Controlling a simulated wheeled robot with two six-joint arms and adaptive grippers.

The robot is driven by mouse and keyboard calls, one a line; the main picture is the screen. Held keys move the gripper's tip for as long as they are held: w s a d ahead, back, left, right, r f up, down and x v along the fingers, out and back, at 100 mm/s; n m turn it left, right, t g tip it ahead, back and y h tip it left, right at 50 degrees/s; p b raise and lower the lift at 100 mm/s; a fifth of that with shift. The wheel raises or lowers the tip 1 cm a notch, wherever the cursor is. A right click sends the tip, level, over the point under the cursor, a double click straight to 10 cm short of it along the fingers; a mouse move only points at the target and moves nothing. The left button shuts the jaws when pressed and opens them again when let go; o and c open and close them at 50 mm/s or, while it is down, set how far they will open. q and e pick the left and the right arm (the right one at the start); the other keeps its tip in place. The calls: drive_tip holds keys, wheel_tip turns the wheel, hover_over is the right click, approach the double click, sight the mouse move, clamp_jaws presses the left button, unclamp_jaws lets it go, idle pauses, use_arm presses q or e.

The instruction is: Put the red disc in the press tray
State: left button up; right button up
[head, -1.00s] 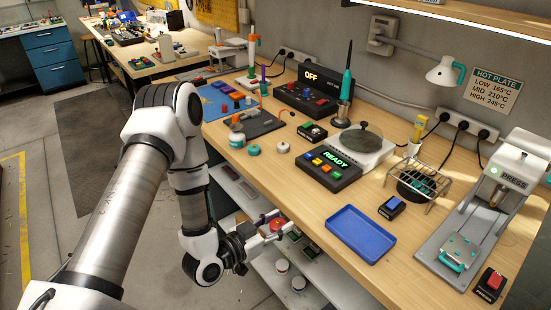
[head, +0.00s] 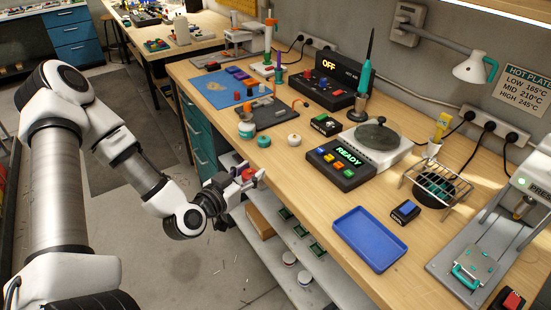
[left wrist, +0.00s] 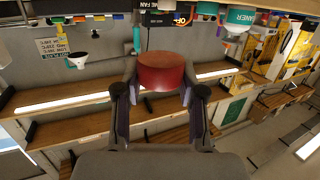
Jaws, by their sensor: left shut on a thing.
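My left gripper (head: 247,177) is shut on the red disc (head: 249,174) and holds it in the air by the bench's front edge, above the lower shelf. In the left wrist view the red disc (left wrist: 165,72) sits between the two fingers (left wrist: 160,100). The press (head: 522,205) stands at the far right of the bench, partly cut off by the picture's edge. The press tray (head: 476,264), a light plate with a teal handle, lies on its base, well away from my gripper. My right gripper is not in view.
A blue tray (head: 368,239) lies near the bench's front edge, between my gripper and the press. A READY panel (head: 341,165), a blue-button box (head: 405,212) and a wire rack (head: 437,185) are nearby. A red-button box (head: 509,300) stands before the press.

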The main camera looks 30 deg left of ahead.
use_arm(q)
hover_over(276, 161)
drive_tip(key=shift+w+a+f+p, duration=0.1)
drive_tip(key=shift+f+p, duration=0.2)
drive_tip(key=shift+f, duration=0.3)
wheel_tip(276, 161, down, 3)
drive_tip(key=shift+r+p, duration=0.1)
drive_tip(key=shift+p, duration=0.35)
drive_tip(key=shift+w+f, duration=0.1)
drive_tip(key=shift+f, duration=0.2)
drive_tip(key=shift+f+b, duration=0.1)
drive_tip(key=shift+b, duration=0.2)
drive_tip(key=o, duration=1)
